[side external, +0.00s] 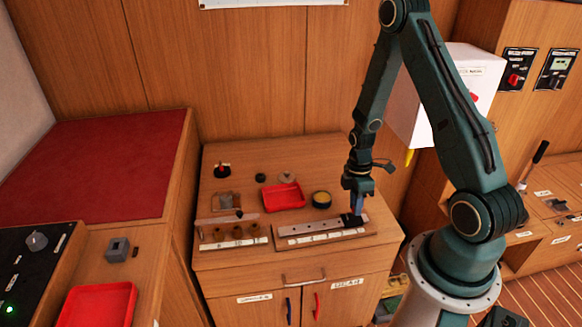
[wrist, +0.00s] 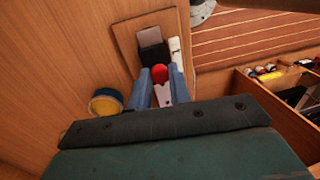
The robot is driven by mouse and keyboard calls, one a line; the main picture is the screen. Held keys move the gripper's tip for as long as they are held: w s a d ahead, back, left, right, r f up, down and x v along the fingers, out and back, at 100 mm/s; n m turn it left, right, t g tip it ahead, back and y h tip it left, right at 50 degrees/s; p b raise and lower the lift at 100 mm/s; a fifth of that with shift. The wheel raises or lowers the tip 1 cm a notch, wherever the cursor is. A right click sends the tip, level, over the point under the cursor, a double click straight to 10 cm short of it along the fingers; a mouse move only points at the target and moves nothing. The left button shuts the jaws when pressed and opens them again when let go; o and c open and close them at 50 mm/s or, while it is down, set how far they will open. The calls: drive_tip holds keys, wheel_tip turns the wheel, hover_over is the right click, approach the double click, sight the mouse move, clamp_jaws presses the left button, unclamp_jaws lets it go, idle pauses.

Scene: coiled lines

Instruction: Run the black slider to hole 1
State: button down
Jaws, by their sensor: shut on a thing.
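The black slider (side external: 352,220) sits at the right end of a pale metal rail (side external: 310,228) with a row of dark holes, set on a wooden board. In the wrist view the black slider (wrist: 152,57) has a red knob (wrist: 160,74) on it. My gripper (side external: 357,206) reaches straight down over the slider. In the wrist view my gripper (wrist: 160,82) has its blue fingers closed around the red knob. The hole under the slider is hidden, and the hole numbers are too small to read.
Behind the board are a red tray (side external: 283,196) and a black pot with a yellow top (side external: 321,199). The rail left of the slider is clear.

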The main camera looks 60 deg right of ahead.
drive_tip(key=shift+f, duration=0.55)
idle(0.4)
drive_tip(key=c, duration=1.4)
unclamp_jaws()
drive_tip(key=shift+r, duration=0.1)
drive_tip(key=shift+w+d+r, duration=0.15)
drive_tip(key=shift+r, duration=1.3)
drive_tip(key=shift+w+d+r, duration=0.15)
drive_tip(key=shift+r, duration=1.3)
drive_tip(key=shift+r, duration=0.1)
wheel_tip(320, 180, up, 14)
drive_tip(key=f, duration=0.1)
hover_over(352, 214)
drive_tip(key=w+d, duration=0.1)
drive_tip(key=d, duration=0.1)
drive_tip(key=shift+w+a+r, duration=0.15)
drive_tip(key=shift+a+r, duration=0.1)
